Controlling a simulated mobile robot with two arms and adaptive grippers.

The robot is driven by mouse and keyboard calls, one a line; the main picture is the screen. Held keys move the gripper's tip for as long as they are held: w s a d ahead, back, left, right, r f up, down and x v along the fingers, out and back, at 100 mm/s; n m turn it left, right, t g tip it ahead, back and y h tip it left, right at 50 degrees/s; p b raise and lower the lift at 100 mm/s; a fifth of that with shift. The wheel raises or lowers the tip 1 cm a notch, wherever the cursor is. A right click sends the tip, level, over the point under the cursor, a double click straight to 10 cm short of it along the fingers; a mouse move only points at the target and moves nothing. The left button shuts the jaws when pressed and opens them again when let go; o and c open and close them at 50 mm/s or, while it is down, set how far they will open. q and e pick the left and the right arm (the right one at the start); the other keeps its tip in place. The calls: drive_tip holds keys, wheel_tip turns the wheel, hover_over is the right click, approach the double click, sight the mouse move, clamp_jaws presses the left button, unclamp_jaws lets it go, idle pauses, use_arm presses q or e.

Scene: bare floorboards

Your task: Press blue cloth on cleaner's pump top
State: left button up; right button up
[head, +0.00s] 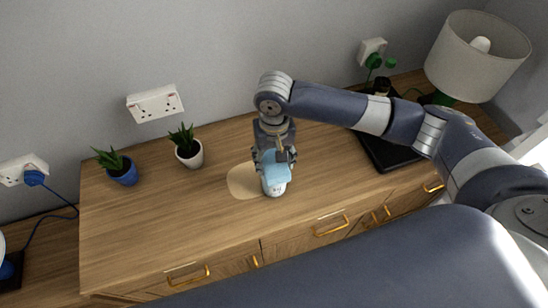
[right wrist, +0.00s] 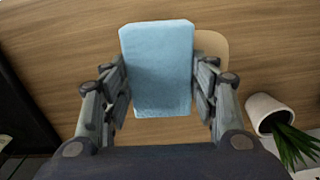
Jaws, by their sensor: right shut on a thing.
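My right gripper (head: 272,160) points down over the middle of the wooden cabinet top and is shut on a light blue cloth (head: 277,173). In the right wrist view, the cloth (right wrist: 158,65) is a flat, folded-looking pad between the two fingers (right wrist: 160,88). A white cleaner bottle (head: 274,190) shows just below the cloth in the head view. Its pump top is hidden by the cloth and gripper, so I cannot tell whether the cloth touches it. The right wrist view does not show the bottle. My left gripper is not in view.
A pale tan round patch or mat (head: 241,182) lies beside the bottle. A white-potted plant (head: 189,156) and a blue-potted plant (head: 122,173) stand to the left. A black tray (head: 392,157) and a lamp (head: 474,62) are at right. The front left top is clear.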

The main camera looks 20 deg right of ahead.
sight(274, 162)
drive_tip(key=shift+s+f+p, duration=0.15)
drive_tip(key=shift+p, duration=0.3)
idle(1.6)
wheel_tip(274, 162, up, 5)
drive_tip(key=p, duration=0.6)
wheel_tip(274, 162, up, 2)
drive_tip(key=shift+r+p, duration=0.15)
drive_tip(key=shift+p, duration=1.05)
